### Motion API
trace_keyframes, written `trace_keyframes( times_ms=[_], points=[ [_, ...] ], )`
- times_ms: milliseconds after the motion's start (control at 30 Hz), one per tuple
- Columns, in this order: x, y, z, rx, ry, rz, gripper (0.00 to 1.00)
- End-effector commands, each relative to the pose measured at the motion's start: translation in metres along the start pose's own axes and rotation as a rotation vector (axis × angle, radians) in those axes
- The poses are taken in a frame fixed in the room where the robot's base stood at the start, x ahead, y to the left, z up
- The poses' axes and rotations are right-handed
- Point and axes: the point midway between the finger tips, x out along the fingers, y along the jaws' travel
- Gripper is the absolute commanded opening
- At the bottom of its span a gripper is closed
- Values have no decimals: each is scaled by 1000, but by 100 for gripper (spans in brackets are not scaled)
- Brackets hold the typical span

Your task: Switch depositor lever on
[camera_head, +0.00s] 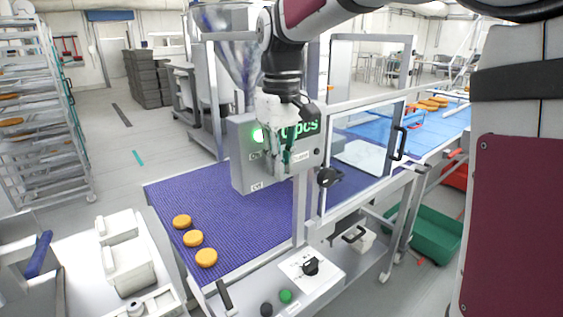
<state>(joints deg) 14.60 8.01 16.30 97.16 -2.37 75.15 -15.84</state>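The depositor's grey control box (240,165) stands over the purple conveyor belt, below the steel hopper (225,40). A green lamp (258,135) glows on its face, beside a green display (308,128) ending in "pcs" and small labels. My gripper (277,170) points down in front of the box face and covers its middle. I cannot make out a lever there; my gripper may hide it. Whether the fingers are open or shut, or touch the box, is unclear.
Several orange rounds (193,239) lie on the purple belt (160,198). A clear guard door (365,145) with a black handle is right of the box. A black knob (329,177) juts out below right. A lower panel (325,277) carries another black knob (311,266) and a green button (285,296).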

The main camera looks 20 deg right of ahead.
Motion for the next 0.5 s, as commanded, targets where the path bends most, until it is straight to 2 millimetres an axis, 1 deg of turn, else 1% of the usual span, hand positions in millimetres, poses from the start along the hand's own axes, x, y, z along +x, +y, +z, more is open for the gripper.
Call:
trace_keyframes(
  times_ms=[200, 500],
  points=[
    [-1, -1, 0, -2, -14, -2, 0],
    [-6, -1, -6, -3, -155, -2, 0]
  ],
)
